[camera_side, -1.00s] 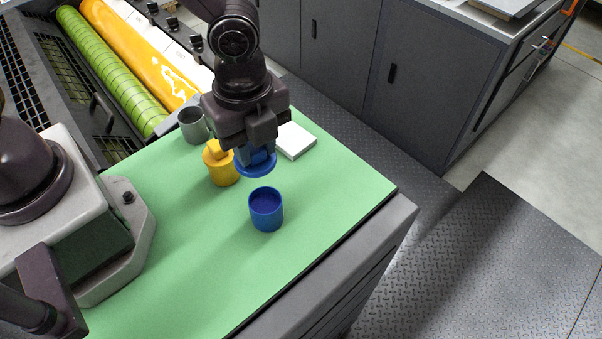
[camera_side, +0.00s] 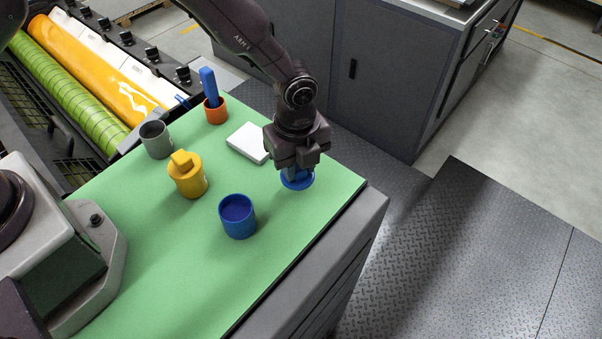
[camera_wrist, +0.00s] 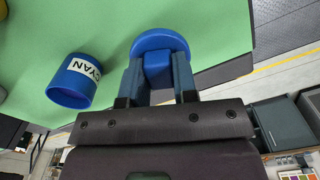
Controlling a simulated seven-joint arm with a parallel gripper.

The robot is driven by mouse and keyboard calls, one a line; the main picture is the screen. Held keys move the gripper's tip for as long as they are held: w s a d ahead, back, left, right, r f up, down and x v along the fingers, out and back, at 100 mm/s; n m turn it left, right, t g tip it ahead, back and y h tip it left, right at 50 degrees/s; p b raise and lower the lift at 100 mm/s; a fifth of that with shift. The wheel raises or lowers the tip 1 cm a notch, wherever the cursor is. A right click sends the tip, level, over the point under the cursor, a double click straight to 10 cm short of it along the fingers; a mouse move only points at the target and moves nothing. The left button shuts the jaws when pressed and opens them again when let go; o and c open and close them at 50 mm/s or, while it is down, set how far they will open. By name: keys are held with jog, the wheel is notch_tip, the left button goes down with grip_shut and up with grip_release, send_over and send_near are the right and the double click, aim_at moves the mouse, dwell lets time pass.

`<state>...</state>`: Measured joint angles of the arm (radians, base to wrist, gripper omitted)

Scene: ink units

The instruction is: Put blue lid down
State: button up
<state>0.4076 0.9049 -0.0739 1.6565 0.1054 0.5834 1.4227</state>
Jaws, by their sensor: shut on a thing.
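The blue lid (camera_side: 297,181) is a round disc with a block-like handle, near the right edge of the green table top (camera_side: 130,250). My gripper (camera_side: 297,170) is shut on the handle. The lid and my gripper (camera_wrist: 157,80) also show in the wrist view, a finger on each side of the handle. Whether the lid touches the table or hangs just above it, I cannot tell. The open blue pot (camera_side: 238,217) stands upright to the lower left of the lid. In the wrist view this pot (camera_wrist: 72,85) bears a white label reading CYAN.
A yellow pot with a yellow lid (camera_side: 187,176), a grey cup (camera_side: 156,140) and an orange-red cup (camera_side: 215,112) holding a blue-handled tool (camera_side: 208,82) stand to the left. A white block (camera_side: 248,142) lies behind. The table's right edge is close to the lid.

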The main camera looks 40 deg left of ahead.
aim_at(301, 177)
jog(key=shift+w+d+f, duration=0.1)
jog(key=shift+w+f, duration=0.15)
jog(key=shift+f, duration=0.1)
jog(key=shift+w+f, duration=0.1)
jog(key=shift+f, duration=1.5)
jog(key=o, duration=0.9)
jog(key=shift+f, duration=0.15)
notch_tip(301, 177, up, 12)
jog(key=shift+r, duration=0.2)
